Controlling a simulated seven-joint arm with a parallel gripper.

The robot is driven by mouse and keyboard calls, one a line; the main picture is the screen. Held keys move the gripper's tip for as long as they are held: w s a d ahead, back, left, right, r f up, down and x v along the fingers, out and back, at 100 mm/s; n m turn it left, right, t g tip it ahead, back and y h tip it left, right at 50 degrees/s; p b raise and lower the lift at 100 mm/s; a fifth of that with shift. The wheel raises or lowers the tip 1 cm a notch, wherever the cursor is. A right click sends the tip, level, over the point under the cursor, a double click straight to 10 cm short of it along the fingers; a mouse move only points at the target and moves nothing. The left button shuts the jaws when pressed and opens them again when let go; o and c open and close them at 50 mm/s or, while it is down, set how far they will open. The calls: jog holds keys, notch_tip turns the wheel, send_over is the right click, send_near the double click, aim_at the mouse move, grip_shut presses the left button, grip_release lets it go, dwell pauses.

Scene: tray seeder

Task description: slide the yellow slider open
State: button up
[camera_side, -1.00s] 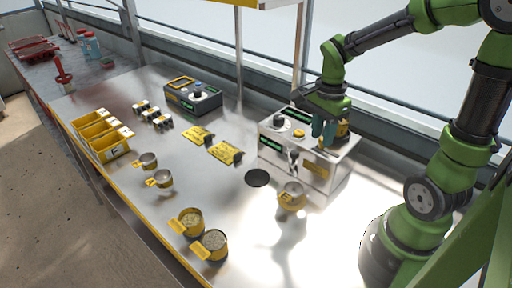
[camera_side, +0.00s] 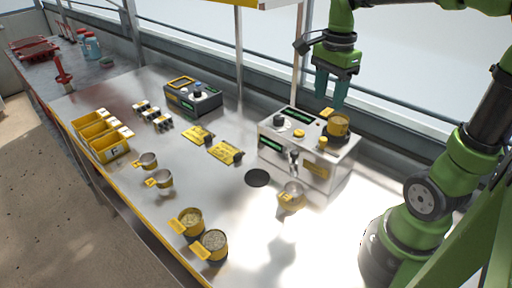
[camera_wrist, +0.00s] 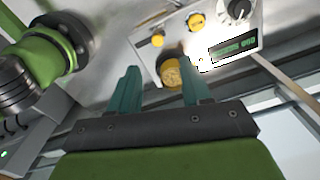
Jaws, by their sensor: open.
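The grey dispenser box (camera_side: 315,176) stands on the steel table. A small yellow piece (camera_side: 322,141), which looks like the slider, is on its top near the front edge; it also shows in the wrist view (camera_wrist: 158,40). I cannot tell its position along its travel. A round yellow button (camera_side: 299,133) is beside it. A yellow cup (camera_side: 338,126) sits on top at the back right, with yellowish contents in the wrist view (camera_wrist: 172,73). My gripper (camera_side: 331,99) is open and empty above the cup, apart from it and from the slider.
A metal cup (camera_side: 291,196) stands below the box's spout, near a black disc (camera_side: 257,178). Two filled yellow-handled cups (camera_side: 214,242) (camera_side: 190,221) are at the front edge. Yellow bins (camera_side: 108,148) and a dark device (camera_side: 193,99) stand farther left. A window rail runs behind.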

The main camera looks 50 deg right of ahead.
notch_tip(320, 180, up, 6)
dwell(0.5)
jog(key=s+a+f+n+t+y, duration=0.1)
jog(key=s+a+f+n+t, duration=0.1)
jog(key=a+n, duration=0.3)
jog(key=s+a+f+n+t+y, duration=0.1)
jog(key=a+f+n+t, duration=0.3)
jog(key=n, duration=0.8)
jog(key=shift+s+a+f+t, duration=0.2)
jog(key=shift+s+a+t, duration=0.35)
jog(key=shift+a, duration=0.4)
